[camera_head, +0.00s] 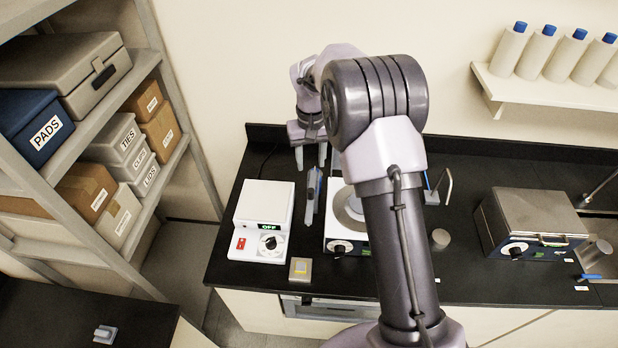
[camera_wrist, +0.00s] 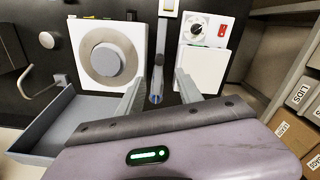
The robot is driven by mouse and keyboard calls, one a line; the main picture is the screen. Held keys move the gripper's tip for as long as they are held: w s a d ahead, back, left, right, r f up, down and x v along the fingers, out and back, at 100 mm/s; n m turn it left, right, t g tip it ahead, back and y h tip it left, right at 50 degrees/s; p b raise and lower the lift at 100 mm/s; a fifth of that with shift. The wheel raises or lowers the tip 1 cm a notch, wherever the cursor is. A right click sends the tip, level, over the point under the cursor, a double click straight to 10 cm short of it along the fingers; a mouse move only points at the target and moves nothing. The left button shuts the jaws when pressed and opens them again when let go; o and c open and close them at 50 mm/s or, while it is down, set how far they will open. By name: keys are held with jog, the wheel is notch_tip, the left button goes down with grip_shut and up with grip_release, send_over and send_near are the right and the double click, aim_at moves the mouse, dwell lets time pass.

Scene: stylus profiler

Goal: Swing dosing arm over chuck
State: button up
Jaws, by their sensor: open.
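The likely dosing arm is a slim grey bar with blue parts (camera_head: 312,195), standing between the two white units. In the wrist view the bar (camera_wrist: 161,45) runs upright in the picture, with a blue end (camera_wrist: 155,98) between my fingers. The chuck, a round grey disc (camera_head: 347,212) on a white base, is partly hidden by my arm. In the wrist view the chuck (camera_wrist: 92,63) has a lighter round piece at its middle, and the bar lies beside it, not over it. My gripper (camera_head: 311,157) is open; its fingers (camera_wrist: 158,95) lie either side of the bar, contact unclear.
A white control box (camera_head: 265,210) reading OFF stands left of the bar. A small square block (camera_head: 301,269) lies in front. A bent metal rod (camera_head: 446,185) and a grey metal box (camera_head: 530,220) stand to the right. A grey tray (camera_wrist: 60,125) shows in the wrist view.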

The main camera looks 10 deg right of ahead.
aim_at(311, 189)
notch_tip(311, 189, down, 13)
jog(key=shift+w+r+p, duration=0.1)
jog(key=shift+w+p, duration=0.05)
jog(key=shift+p, duration=0.35)
jog(key=shift+w+d+f, duration=0.1)
jog(key=shift+w+f, duration=0.05)
jog(key=shift+f, duration=0.4)
jog(key=shift+c, duration=0.4)
grip_shut()
jog(key=shift+r, duration=0.1)
